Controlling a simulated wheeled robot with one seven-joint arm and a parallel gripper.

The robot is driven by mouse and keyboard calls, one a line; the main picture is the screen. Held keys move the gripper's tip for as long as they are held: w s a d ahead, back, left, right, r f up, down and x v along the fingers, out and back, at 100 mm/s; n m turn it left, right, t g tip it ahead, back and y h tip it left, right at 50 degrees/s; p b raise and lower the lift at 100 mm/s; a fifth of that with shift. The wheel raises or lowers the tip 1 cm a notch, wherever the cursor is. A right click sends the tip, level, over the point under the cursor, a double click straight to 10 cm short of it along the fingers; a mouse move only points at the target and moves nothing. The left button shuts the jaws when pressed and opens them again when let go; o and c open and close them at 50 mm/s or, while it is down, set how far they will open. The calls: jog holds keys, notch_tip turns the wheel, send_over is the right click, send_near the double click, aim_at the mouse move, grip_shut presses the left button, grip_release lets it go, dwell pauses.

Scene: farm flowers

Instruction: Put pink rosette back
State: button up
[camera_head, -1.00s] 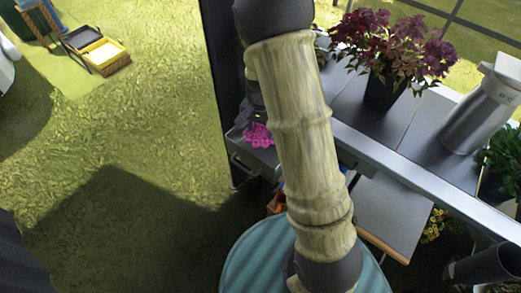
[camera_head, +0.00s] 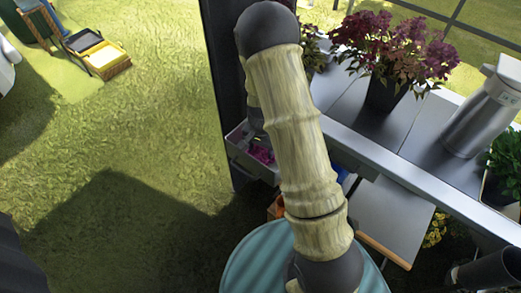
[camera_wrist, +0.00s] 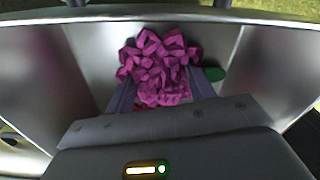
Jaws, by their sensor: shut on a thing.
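The pink rosette (camera_wrist: 160,62) is a bunched magenta bow, seen large in the wrist view. My gripper (camera_wrist: 162,90) is shut on it, with a finger on each side. The rosette is down between the walls of a grey metal drawer or tray (camera_wrist: 262,65); I cannot tell whether it touches the bottom. In the head view a small part of the rosette (camera_head: 262,154) shows inside the tray (camera_head: 236,146), left of my arm. My arm hides most of the gripper there.
A dark counter (camera_head: 345,105) holds a potted red-purple plant (camera_head: 390,55) and a metal canister (camera_head: 482,110). Open grass (camera_head: 120,140) lies to the left.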

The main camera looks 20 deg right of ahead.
aim_at(261, 149)
jog(key=shift+f, duration=0.15)
jog(key=o, duration=1)
jog(key=shift+c, duration=0.2)
notch_tip(261, 149, up, 12)
jog(key=p, duration=0.1)
jog(key=shift+r, duration=0.2)
